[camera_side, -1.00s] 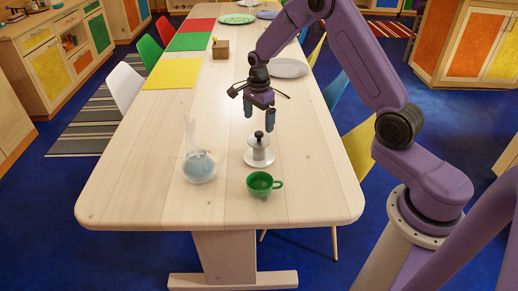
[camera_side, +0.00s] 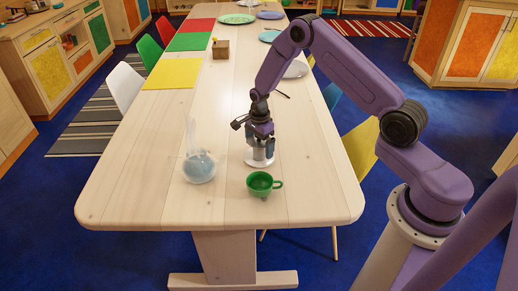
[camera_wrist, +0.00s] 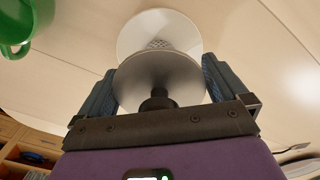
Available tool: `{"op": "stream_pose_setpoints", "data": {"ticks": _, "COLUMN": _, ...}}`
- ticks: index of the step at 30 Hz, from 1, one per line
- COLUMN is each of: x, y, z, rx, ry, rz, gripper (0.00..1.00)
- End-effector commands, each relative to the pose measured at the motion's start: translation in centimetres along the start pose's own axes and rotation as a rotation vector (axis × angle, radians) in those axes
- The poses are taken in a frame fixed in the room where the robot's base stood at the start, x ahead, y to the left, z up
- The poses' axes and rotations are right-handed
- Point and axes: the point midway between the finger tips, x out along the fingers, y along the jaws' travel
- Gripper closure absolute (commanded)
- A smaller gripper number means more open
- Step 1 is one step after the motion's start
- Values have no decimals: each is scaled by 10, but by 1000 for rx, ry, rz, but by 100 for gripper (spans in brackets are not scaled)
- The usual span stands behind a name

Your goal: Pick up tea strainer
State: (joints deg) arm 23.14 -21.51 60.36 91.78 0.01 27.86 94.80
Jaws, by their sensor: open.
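The tea strainer (camera_wrist: 158,75) is a grey metal piece with a wide round top, a black knob and a mesh-patterned part below. It stands on a round white saucer (camera_wrist: 140,25), which also shows in the side view (camera_side: 252,161) on the table. My gripper (camera_side: 261,147) is lowered over it from above, with its dark fingers open on either side of the metal top. In the wrist view my gripper (camera_wrist: 158,73) has a finger left and right of the strainer, with no clear contact. In the side view my fingers hide most of the strainer.
A green cup (camera_side: 262,184) stands close in front of the saucer. A clear glass vessel with bluish contents (camera_side: 198,167) stands to its left. Plates, coloured mats and a small wooden box (camera_side: 221,49) lie farther back.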

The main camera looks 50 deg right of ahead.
Motion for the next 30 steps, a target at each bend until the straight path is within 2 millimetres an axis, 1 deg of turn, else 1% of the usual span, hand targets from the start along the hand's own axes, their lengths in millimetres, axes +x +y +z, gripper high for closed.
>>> {"op": "stream_pose_setpoints", "data": {"ticks": 7, "x": 2, "y": 0, "z": 0, "rx": 0, "ry": 0, "rz": 0, "gripper": 0}}
{"op": "stream_pose_setpoints", "data": {"ticks": 8, "x": 2, "y": 0, "z": 0, "rx": 0, "ry": 0, "rz": 0, "gripper": 10}}
{"op": "stream_pose_setpoints", "data": {"ticks": 9, "x": 2, "y": 0, "z": 0, "rx": 0, "ry": 0, "rz": 0, "gripper": 23}}
{"op": "stream_pose_setpoints", "data": {"ticks": 11, "x": 1, "y": 0, "z": 0, "rx": 0, "ry": 0, "rz": 0, "gripper": 42}}
{"op": "stream_pose_setpoints", "data": {"ticks": 12, "x": 1, "y": 0, "z": 0, "rx": 0, "ry": 0, "rz": 0, "gripper": 44}}
{"op": "stream_pose_setpoints", "data": {"ticks": 23, "x": -2, "y": -1, "z": 0, "rx": 0, "ry": 0, "rz": -2, "gripper": 44}}
{"op": "stream_pose_setpoints", "data": {"ticks": 26, "x": -8, "y": -1, "z": 0, "rx": 0, "ry": 0, "rz": -3, "gripper": 44}}
{"op": "stream_pose_setpoints", "data": {"ticks": 30, "x": -25, "y": -1, "z": 1, "rx": -1, "ry": 0, "rz": -3, "gripper": 44}}
